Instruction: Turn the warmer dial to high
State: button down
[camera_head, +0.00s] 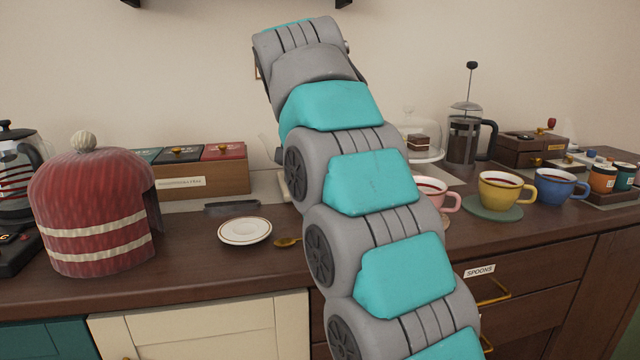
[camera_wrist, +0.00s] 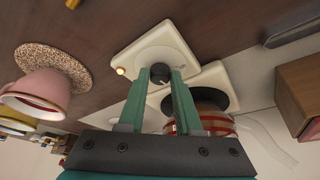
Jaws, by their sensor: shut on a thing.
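In the wrist view the warmer (camera_wrist: 143,48) is a cream unit on the dark counter. Its small dark dial (camera_wrist: 160,70) sits on the front panel, near a glowing orange light (camera_wrist: 120,71). My gripper (camera_wrist: 161,77) has its two green fingers closed on either side of the dial. The dial's setting and any markings are too small to read. A glass pot with a red band (camera_wrist: 205,122) stands at the warmer's black round plate (camera_wrist: 215,98). In the head view my arm hides my gripper, the dial and most of the warmer.
A pink cup (camera_wrist: 40,90) on a speckled coaster (camera_wrist: 52,62) stands near the warmer. In the head view, a white saucer (camera_head: 245,231), a spoon (camera_head: 286,242) and a red knitted cosy (camera_head: 90,215) lie left of my arm. Yellow (camera_head: 497,192) and blue (camera_head: 556,188) cups stand right.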

dwell(0.3)
jog(key=c, duration=0.6)
grip_release()
